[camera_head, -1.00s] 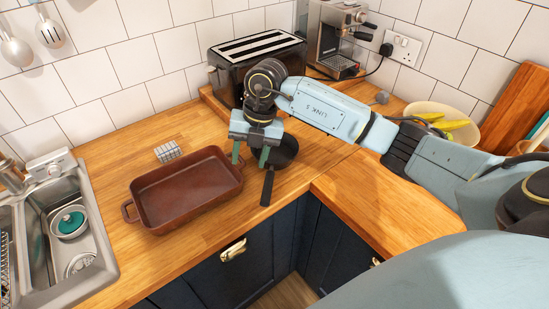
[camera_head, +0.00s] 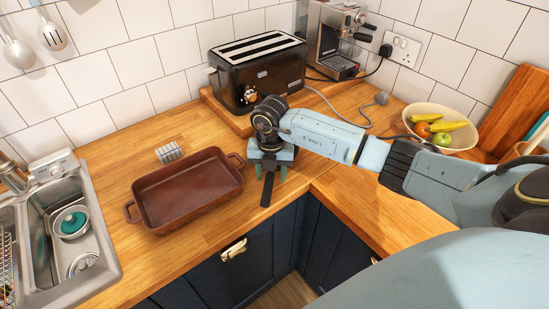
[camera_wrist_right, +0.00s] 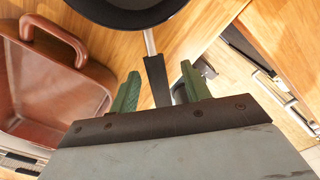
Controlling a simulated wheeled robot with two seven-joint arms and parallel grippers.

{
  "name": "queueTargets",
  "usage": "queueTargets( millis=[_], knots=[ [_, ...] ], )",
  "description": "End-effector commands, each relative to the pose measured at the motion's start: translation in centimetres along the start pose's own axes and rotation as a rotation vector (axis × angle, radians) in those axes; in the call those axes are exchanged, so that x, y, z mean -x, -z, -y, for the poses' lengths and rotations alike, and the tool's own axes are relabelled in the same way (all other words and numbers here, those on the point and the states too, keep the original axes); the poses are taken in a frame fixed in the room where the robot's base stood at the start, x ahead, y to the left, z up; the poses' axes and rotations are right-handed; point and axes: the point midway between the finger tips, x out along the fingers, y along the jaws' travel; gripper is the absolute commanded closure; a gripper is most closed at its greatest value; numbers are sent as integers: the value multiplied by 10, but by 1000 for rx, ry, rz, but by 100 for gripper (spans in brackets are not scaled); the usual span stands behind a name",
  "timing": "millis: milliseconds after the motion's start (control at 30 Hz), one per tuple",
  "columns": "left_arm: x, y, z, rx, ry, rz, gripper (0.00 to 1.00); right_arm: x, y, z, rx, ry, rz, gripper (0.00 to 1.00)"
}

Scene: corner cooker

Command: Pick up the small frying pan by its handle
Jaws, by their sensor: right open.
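The small frying pan is dark with a black-ended handle. In the right wrist view its round body (camera_wrist_right: 125,12) is at the top and its handle (camera_wrist_right: 156,80) runs down between my fingers. In the head view my right gripper hides the pan's body, and the handle (camera_head: 267,191) sticks out below it toward the counter's front edge. My right gripper (camera_head: 270,175) is over the handle. In the right wrist view its green fingers (camera_wrist_right: 160,82) are apart, one on each side of the handle, with gaps. My left gripper is not in view.
A brown roasting dish (camera_head: 138,222) stands just left of my right gripper. A black toaster (camera_head: 257,75) stands behind it. A fruit bowl (camera_head: 460,140) is at right, a sink (camera_head: 105,250) at left. The counter's front edge is close to the handle.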

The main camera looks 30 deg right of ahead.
Motion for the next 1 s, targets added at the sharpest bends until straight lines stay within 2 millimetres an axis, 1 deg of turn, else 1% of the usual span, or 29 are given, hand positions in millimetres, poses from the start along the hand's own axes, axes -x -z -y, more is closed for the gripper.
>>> queueTargets(
  millis=[33,100,200,467,800,833,1000],
  knots=[
    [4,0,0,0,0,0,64,-7,2,1,-1,3,-4,53],
    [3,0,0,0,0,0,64,-17,1,0,-1,1,-3,53],
    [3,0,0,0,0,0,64,-26,1,0,-1,1,-1,53],
    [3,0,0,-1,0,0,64,-28,1,0,1,0,1,53],
    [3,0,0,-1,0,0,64,-28,0,0,0,0,1,97],
    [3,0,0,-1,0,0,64,-27,0,0,0,0,1,100],
    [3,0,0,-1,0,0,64,-26,-1,0,0,-3,4,100]
  ],
)
